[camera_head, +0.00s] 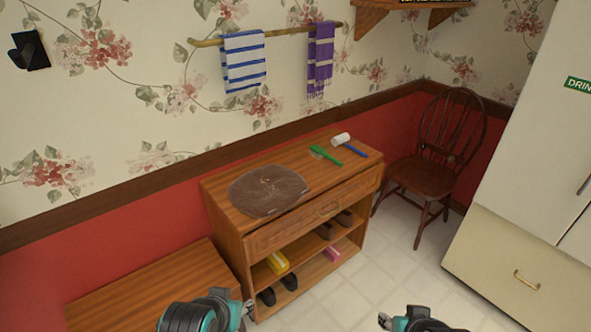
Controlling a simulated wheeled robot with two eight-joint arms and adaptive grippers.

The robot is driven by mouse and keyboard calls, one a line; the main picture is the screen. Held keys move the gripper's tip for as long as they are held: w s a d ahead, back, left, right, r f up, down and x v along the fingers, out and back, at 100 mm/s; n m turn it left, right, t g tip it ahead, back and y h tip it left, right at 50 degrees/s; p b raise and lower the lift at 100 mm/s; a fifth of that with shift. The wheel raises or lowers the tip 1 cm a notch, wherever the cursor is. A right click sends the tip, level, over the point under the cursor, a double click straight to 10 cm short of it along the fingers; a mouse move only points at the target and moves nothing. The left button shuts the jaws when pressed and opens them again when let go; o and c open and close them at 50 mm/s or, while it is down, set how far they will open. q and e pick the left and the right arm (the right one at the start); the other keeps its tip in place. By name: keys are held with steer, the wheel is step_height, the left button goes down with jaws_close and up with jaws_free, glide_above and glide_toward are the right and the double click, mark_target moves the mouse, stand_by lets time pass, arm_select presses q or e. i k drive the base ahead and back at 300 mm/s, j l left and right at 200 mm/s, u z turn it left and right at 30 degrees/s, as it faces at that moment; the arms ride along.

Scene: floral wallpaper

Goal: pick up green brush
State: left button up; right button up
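The green brush (328,156) lies flat on top of the wooden cabinet (222,193), near the back right. My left gripper (247,309) is at the bottom of the view, in front of the cabinet and well below and apart from the brush. My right gripper (384,320) is at the bottom edge, to the right of the cabinet and also far from the brush. Both grippers are small and partly hidden by their own links, so their finger opening does not show clearly.
A white-headed mallet with a blue handle (354,148) lies close right of the brush. A round brown mat (268,191) covers the cabinet top's left part. Shoes and small boxes fill the shelves below. A low wooden bench (150,292), a chair (428,176) and a fridge (530,140) stand around.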

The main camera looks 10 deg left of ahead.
mark_target(315, 150)
steer(key=i+l, duration=0.35)
steer(key=i, duration=0.15)
steer(key=i+l+z, duration=0.1)
steer(key=i+l, duration=0.25)
steer(key=i, duration=0.15)
steer(key=i+l, duration=0.35)
steer(key=i, duration=0.2)
